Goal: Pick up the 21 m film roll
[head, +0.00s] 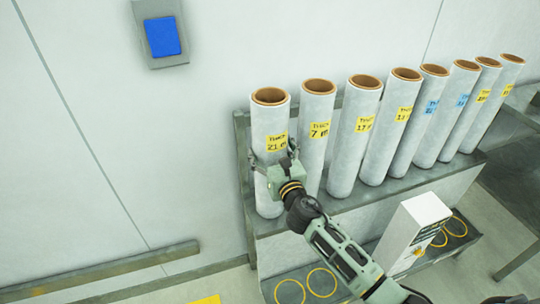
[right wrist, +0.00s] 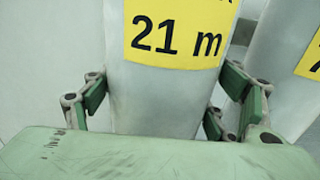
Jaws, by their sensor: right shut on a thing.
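The 21 m film roll (head: 269,115) stands upright at the left end of a row on the grey rack shelf. It is a pale grey tube with a brown core and a yellow label. In the right wrist view the roll (right wrist: 160,100) fills the middle, its label reading "21 m". My right gripper (head: 273,166) is shut around the roll below the label, with finger pads (right wrist: 165,103) on both sides of it. The roll's base appears to be at the shelf. My left gripper is not in view.
A similar roll marked 7 m (head: 317,112) stands close to the right, with several more rolls beyond it along the shelf (head: 345,207). A white box (head: 415,230) stands on the lower level among yellow rings. A blue panel (head: 162,37) is on the wall.

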